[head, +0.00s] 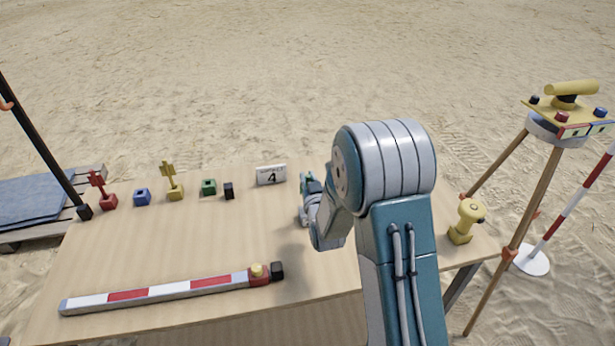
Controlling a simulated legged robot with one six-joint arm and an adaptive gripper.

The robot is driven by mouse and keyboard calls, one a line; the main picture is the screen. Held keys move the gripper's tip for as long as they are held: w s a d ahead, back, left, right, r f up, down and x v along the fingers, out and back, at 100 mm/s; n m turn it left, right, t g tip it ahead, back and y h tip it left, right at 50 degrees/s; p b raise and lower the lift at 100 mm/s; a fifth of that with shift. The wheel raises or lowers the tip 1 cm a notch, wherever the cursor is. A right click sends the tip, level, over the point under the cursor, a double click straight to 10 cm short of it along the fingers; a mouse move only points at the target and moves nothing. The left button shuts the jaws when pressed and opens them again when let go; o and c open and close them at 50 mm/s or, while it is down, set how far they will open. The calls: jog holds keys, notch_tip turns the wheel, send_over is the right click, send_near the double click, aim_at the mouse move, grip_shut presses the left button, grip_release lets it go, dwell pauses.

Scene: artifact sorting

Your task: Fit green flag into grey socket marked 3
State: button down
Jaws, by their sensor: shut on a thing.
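My gripper (308,186) is over the table, just right of the white card. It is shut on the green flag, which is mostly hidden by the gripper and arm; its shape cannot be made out. I see no grey socket marked 3; part of the table is hidden behind my arm. The white card (271,175) at the back of the table reads 4. A green socket (209,187) stands empty in the back row.
A red flag (97,180) and a yellow flag (169,172) stand in sockets, with an empty blue socket (141,197) between them. A small black block (229,191) is near the card. A red-white staff (185,288) lies in front. A yellow instrument (465,220) stands right.

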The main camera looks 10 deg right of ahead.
jog(key=shift+f, duration=0.85)
jog(key=c, duration=0.6)
grip_release()
jog(key=s, duration=1.2)
jog(key=shift+w, duration=0.1)
